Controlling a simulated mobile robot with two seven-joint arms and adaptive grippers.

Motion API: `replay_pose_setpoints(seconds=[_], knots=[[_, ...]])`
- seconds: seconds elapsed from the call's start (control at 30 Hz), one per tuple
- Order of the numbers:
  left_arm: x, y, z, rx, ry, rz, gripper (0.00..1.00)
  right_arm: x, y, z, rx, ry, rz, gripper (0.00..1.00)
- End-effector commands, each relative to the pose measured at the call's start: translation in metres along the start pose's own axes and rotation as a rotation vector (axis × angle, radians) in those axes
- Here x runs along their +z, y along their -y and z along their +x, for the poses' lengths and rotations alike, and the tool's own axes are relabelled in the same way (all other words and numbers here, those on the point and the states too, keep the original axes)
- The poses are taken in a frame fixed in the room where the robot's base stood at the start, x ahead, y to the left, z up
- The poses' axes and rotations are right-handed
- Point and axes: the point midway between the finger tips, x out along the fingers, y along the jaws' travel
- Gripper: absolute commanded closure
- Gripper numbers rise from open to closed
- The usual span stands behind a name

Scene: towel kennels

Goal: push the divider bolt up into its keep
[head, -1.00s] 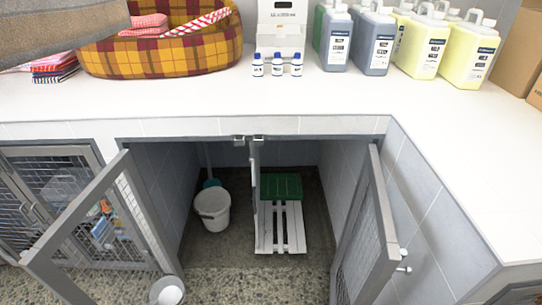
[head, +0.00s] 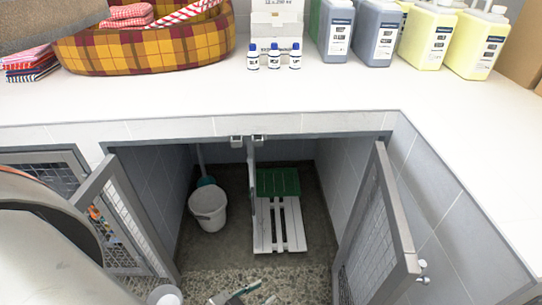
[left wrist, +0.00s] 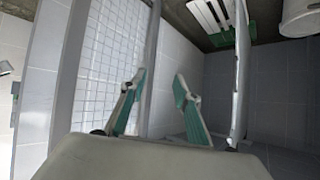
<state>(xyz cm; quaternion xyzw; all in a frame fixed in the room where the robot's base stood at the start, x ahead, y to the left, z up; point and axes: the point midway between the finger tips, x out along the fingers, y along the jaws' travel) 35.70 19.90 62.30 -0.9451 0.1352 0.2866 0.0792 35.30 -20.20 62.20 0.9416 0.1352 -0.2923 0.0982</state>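The kennel divider (head: 250,185) is a thin grey upright panel between the bucket side and the pallet side. Two small pale metal brackets, the left one (head: 236,141) and the right one (head: 258,140), sit under the counter edge at its top. I cannot make out the bolt itself. My left gripper (head: 240,294) is low in front of the kennel opening, partly cut off by the frame's bottom. In the left wrist view its green-lined fingers (left wrist: 158,95) are apart with nothing between them. The divider (left wrist: 239,70) stands to their right, apart from them. My right gripper is not in view.
Open mesh doors flank the opening: the left door (head: 122,215) beside my arm and the right door (head: 385,235). Inside are a white bucket (head: 208,208) and a white slatted pallet (head: 280,228) with a green mat (head: 278,181). Bottles and a plaid bed (head: 150,45) stand on the counter.

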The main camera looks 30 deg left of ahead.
Motion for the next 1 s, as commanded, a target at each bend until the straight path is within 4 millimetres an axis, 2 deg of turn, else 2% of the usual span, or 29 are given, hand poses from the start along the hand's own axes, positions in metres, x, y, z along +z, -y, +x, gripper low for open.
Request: replay_pose_setpoints(seconds=[0.03,0.1,0.23,0.33,0.47,0.53,0.6,0.7,0.8,0.9,1.0], knots=[[-0.018,-0.001,0.017,0.022,-0.073,-0.091,0.69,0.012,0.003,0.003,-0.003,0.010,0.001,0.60],[-0.042,-0.003,0.030,0.058,-0.159,-0.229,0.69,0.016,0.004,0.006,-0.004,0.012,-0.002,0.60],[-0.088,0.001,0.050,0.143,-0.320,-0.507,0.69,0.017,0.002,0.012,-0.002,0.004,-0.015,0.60],[-0.126,0.011,0.063,0.234,-0.449,-0.758,0.69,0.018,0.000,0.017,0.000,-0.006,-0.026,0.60],[-0.172,0.043,0.076,0.394,-0.624,-1.153,0.69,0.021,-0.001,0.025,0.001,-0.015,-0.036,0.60],[-0.192,0.068,0.083,0.493,-0.715,-1.379,0.69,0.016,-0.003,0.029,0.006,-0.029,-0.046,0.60],[-0.206,0.098,0.088,0.597,-0.801,-1.604,0.69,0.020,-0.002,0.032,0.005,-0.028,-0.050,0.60],[-0.216,0.147,0.097,0.749,-0.921,-1.911,0.69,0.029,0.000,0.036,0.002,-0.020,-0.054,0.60],[-0.214,0.195,0.105,0.896,-1.039,-2.178,0.69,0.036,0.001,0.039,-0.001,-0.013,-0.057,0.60],[-0.207,0.235,0.111,1.023,-1.147,-2.376,0.69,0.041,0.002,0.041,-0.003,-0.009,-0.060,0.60],[-0.201,0.263,0.114,1.118,-1.230,-2.497,0.69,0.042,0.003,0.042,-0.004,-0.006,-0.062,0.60]])
